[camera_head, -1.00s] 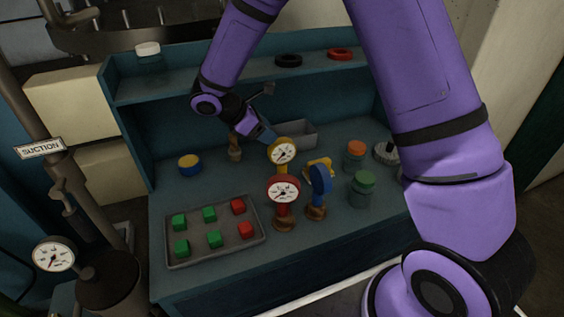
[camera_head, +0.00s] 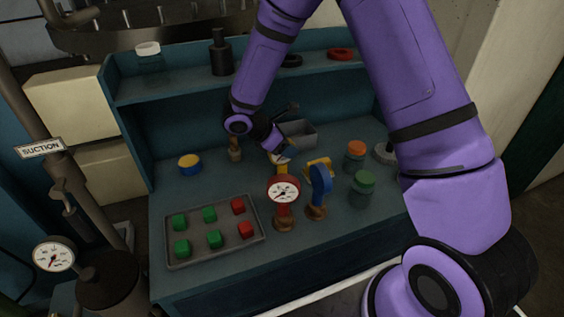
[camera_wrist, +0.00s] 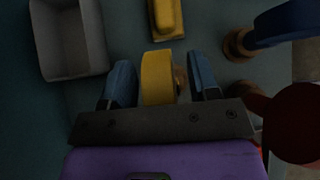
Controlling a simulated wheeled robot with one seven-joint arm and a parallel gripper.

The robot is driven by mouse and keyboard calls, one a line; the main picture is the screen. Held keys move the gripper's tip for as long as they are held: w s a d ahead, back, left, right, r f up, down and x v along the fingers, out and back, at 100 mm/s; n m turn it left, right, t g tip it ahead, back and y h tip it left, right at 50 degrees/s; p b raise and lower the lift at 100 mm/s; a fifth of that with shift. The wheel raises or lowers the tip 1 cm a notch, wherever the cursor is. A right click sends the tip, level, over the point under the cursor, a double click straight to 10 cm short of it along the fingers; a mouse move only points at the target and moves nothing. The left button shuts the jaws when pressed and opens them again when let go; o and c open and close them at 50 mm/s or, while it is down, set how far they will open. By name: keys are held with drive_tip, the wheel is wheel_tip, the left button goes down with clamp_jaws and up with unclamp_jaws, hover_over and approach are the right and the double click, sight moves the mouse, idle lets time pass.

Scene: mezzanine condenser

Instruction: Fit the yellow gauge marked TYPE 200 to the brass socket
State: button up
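The yellow gauge (camera_head: 282,158) stands upright behind the red gauge, its white dial partly hidden by my gripper (camera_head: 276,149). In the wrist view the gauge's yellow rim (camera_wrist: 157,78) lies between the two blue fingers of my gripper (camera_wrist: 163,80). A gap shows on each side, so the fingers are open around it. I cannot read its marking. An upright brass fitting (camera_head: 235,148) with nothing on it stands left of my gripper; I cannot tell for sure that it is the brass socket.
A red gauge (camera_head: 283,192) and a blue gauge (camera_head: 320,186) stand on brown bases close in front. A yellow block (camera_head: 318,166), grey bin (camera_head: 300,136) and lidded jars are nearby. A tray (camera_head: 215,250) of red and green cubes is front left.

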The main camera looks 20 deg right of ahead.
clamp_jaws()
